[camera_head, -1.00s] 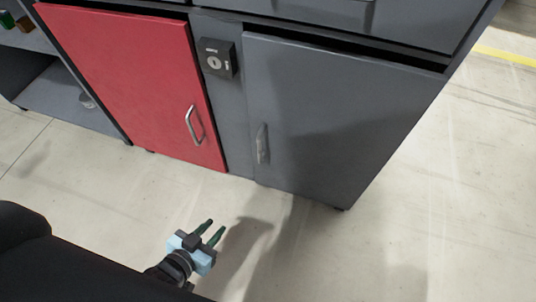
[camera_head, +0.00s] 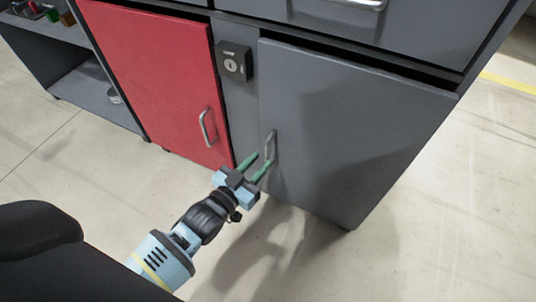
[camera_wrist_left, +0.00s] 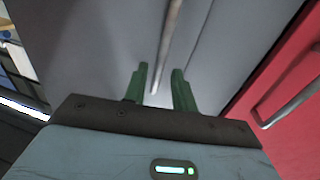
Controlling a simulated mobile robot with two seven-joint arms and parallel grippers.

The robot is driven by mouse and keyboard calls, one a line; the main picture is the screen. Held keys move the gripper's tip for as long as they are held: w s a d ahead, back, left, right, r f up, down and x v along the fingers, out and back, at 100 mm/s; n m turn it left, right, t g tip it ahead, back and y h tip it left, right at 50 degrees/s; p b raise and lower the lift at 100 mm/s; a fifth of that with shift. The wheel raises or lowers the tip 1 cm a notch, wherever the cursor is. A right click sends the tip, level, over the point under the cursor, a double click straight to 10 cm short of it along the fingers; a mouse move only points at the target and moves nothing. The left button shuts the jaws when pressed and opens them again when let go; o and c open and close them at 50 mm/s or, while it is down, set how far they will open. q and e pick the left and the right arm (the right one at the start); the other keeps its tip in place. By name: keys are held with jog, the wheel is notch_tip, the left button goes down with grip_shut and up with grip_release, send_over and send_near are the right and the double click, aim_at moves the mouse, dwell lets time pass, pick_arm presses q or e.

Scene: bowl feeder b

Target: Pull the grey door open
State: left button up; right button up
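The grey door (camera_head: 345,125) is on the right of the cabinet and looks shut. Its metal handle (camera_head: 271,146) is upright near the door's left edge. My left gripper (camera_head: 259,166) is open, its two green fingers pointing at the lower part of this handle. In the left wrist view the handle (camera_wrist_left: 168,45) runs down toward the gap between the open green fingers (camera_wrist_left: 160,86). The fingers stand either side of the handle's low end, and I cannot tell how deep it sits between them. My right gripper is not in view.
A red door (camera_head: 155,75) with its own handle (camera_head: 207,127) is left of the grey door. A black lock box (camera_head: 234,63) sits between them. An open shelf unit (camera_head: 100,98) stands at the left. The floor (camera_head: 440,220) in front is clear.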

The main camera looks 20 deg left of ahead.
aim_at(266, 156)
pick_arm(q)
jog(key=shift+b+x, duration=0.7)
jog(key=shift+x, duration=1.4)
grip_shut()
